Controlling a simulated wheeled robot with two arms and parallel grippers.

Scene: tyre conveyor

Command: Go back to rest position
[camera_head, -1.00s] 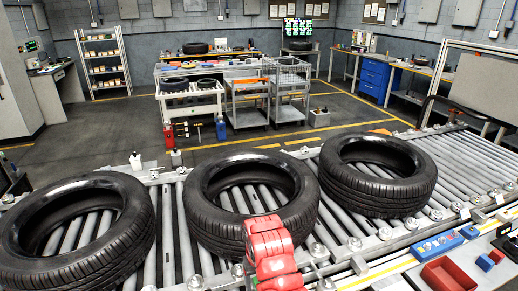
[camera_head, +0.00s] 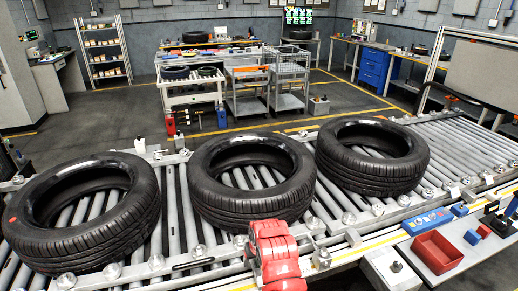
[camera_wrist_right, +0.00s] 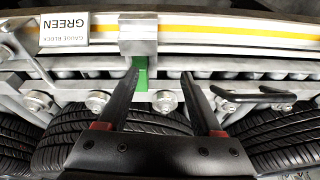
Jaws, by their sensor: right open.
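My right gripper (camera_wrist_right: 162,78) is open in the right wrist view, its two dark fingers spread apart with red parts near their bases. A green block (camera_wrist_right: 141,74) sits in a grey metal holder (camera_wrist_right: 138,33) on the rail, and part of it shows beside the left-hand finger. I cannot tell how far the fingers are from it. A white label (camera_wrist_right: 64,29) reads GAUGE BLOCK GREEN, upside down. In the head view my red right arm stands at the conveyor's near edge, and its fingers are not clear. My left gripper is not in view.
Three black tyres, left (camera_head: 140,215), middle (camera_head: 250,205) and right (camera_head: 380,178), lie on the roller conveyor (camera_head: 178,210). A red bin (camera_head: 437,252) and a blue control box (camera_head: 428,221) are at near right. Carts (camera_head: 245,98) stand behind on open floor.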

